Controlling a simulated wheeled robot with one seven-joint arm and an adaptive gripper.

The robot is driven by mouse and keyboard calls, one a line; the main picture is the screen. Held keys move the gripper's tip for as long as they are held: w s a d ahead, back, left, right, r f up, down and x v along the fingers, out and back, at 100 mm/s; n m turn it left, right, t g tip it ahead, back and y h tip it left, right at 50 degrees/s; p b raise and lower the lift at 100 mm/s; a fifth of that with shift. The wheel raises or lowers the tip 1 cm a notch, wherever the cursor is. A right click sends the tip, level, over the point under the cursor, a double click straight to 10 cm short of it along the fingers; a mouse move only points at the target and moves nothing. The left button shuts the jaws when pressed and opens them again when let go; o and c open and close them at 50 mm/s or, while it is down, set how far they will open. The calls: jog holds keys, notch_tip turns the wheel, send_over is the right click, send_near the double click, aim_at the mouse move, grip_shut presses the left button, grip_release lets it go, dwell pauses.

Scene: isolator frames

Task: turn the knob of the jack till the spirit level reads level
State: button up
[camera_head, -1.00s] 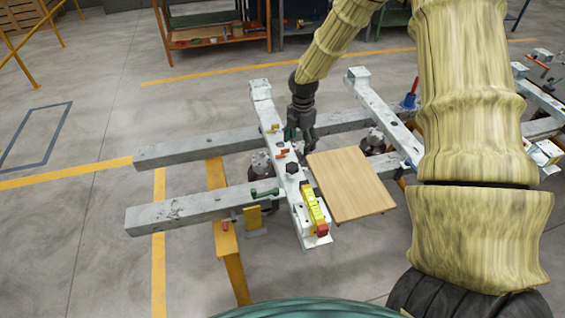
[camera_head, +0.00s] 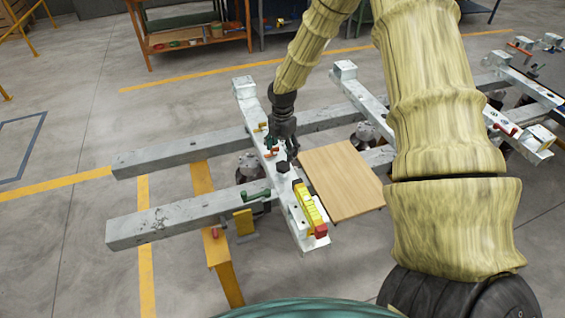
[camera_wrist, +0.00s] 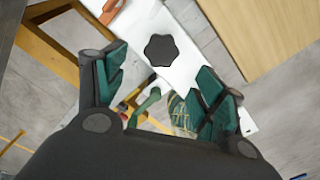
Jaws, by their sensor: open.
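A black star-shaped knob (camera_wrist: 161,49) stands on the pale crossbeam in the wrist view; it also shows in the head view (camera_head: 282,166). My gripper (camera_wrist: 161,70) is open and empty, its green-padded fingers spread on either side, with the knob beyond the fingertips and not between them. In the head view my gripper (camera_head: 284,148) hangs just behind the knob, above the crossbeam. The yellow spirit level (camera_head: 308,206) lies on the near end of the crossbeam; its bubble is too small to read. The jack's body cannot be made out for certain.
The crossbeam (camera_head: 247,98) lies over two long grey beams (camera_head: 165,150). A green-handled part (camera_head: 255,195) sits left of the knob. A wooden board (camera_head: 341,181) lies close on the right. Open floor (camera_head: 60,240) is at the left.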

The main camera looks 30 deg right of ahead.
aim_at(283, 165)
jog(key=shift+f+p, duration=1.15)
jog(key=shift+f, duration=2.7)
jog(key=c, duration=1)
